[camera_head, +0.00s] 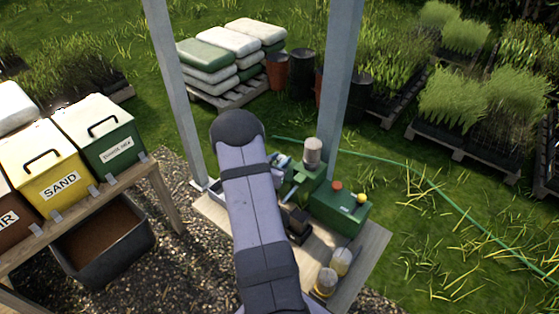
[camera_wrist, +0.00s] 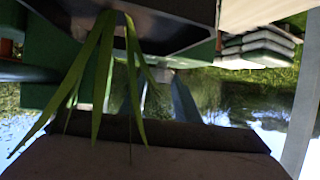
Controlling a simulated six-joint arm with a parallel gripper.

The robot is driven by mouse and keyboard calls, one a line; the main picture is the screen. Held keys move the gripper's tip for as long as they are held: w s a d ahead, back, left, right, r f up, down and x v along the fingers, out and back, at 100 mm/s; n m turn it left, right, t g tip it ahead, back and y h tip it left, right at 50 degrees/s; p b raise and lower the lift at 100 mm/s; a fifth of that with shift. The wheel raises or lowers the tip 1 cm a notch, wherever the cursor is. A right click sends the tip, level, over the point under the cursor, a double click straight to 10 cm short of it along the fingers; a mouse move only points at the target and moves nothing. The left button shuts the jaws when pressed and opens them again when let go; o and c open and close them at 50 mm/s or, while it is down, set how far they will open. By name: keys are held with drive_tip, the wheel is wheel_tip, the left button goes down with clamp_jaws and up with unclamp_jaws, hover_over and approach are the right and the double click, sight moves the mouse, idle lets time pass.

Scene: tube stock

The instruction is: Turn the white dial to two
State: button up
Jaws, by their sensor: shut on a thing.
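The white dial cannot be made out in either view. A green machine (camera_head: 340,208) with a red and a yellow knob on top stands on the wooden bench. A pale cylinder (camera_head: 312,151) stands upright on its back part. My arm reaches over the bench and hides part of the machine's left side. My gripper is mostly hidden in the head view. In the wrist view a broad grey part, seemingly of my gripper, fills the bottom. Long green leaves (camera_wrist: 100,75) hang across the wrist view, under a dark tray-like shape (camera_wrist: 180,22).
Two pale-topped jars (camera_head: 334,272) stand at the bench's front. A small dark box (camera_head: 298,222) is beside the machine. Posts (camera_head: 340,75) rise behind the bench. Labelled bins (camera_head: 50,170) stand on the left, and stacked sacks (camera_head: 215,70) lie behind.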

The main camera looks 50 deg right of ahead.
drive_tip(key=shift+s+n+t+b, duration=0.1)
drive_tip(key=shift+n+t+b, duration=0.35)
drive_tip(key=shift+n+t, duration=0.2)
drive_tip(key=o, duration=1)
drive_tip(key=shift+o, duration=0.2)
drive_tip(key=shift+a, duration=0.1)
drive_tip(key=b+v, duration=0.2)
drive_tip(key=v, duration=0.5)
drive_tip(key=shift+r, duration=0.2)
drive_tip(key=shift+s, duration=0.1)
